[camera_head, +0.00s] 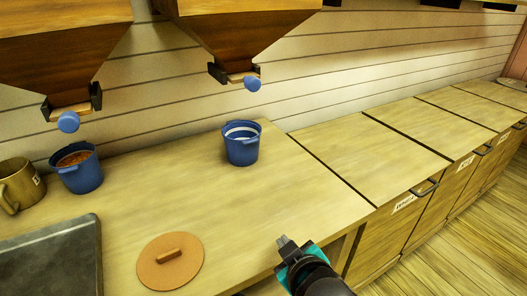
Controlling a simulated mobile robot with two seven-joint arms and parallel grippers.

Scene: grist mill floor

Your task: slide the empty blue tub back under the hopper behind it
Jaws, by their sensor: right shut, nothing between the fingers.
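The empty blue tub (242,149) stands upright on the wooden counter. It has side handles and a pale band inside. The hopper (228,30) behind it hangs on the wall above, with a blue-knobbed gate (240,78) at its bottom. The tub stands in front of and below that gate, not touching it. My right gripper (285,243) is shut and empty at the counter's front edge, to the right of and nearer than the tub, apart from it. My left gripper is not in view.
A second blue tub (84,176) with brown contents stands under the left hopper (58,55). A tan mug (17,186), a dark tray (50,262) and a round lid (168,268) are at the left and front. The counter (290,185) right of the empty tub is clear.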

